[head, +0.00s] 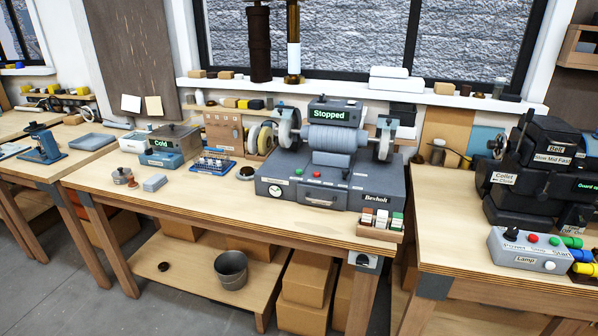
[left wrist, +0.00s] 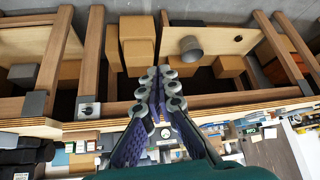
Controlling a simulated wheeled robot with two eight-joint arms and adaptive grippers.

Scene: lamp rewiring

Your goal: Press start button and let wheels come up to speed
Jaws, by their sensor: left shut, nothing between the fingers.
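The grey polishing machine (head: 330,183) stands on the middle bench, with a display (head: 328,114) reading "Stopped". A pale wheel stands at its left end (head: 289,127) and another at its right end (head: 385,143). On its base are a green button (head: 299,172) and a red button (head: 316,174). My left gripper (left wrist: 159,76) shows in the left wrist view, its two fingers together and empty, in front of the bench edge. Part of the machine, with its round dial (left wrist: 165,132), shows behind the fingers there. No gripper shows in the head view, and my right gripper is in neither view.
A blue-grey box reading "Cold" (head: 160,158) stands left of the machine. A dark machine (head: 535,180) and a lamp control box (head: 528,250) occupy the right bench. A bucket (head: 231,270) stands on the lower shelf.

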